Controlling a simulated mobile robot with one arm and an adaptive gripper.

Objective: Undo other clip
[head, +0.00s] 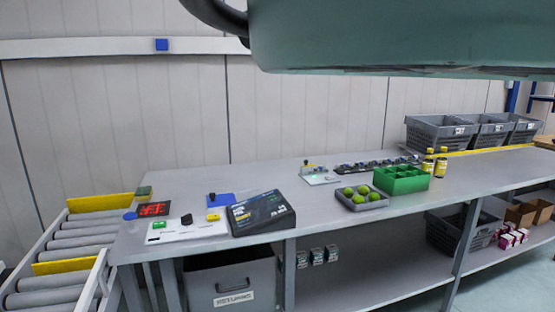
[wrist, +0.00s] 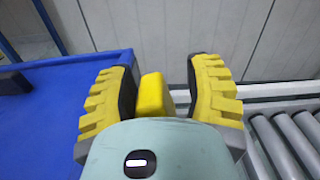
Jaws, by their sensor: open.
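In the wrist view my gripper (wrist: 166,66) has its two yellow ribbed fingers spread apart. A yellow block-like piece (wrist: 153,95) shows between them, close beside the left finger. It may be the clip, but its lower part is hidden behind my gripper's body. I cannot tell whether the left finger touches it. A blue surface (wrist: 60,95) with a raised edge lies left of the fingers, perhaps a tote or its lid. My gripper does not show in the head view, and no clip can be made out there.
Conveyor rollers (wrist: 290,140) lie right of my gripper; a roller conveyor with yellow bars (head: 85,229) stands at the left in the head view. A grey bench (head: 330,222) holds a black panel (head: 260,213), a green box (head: 402,180) and a tray of green balls (head: 361,198).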

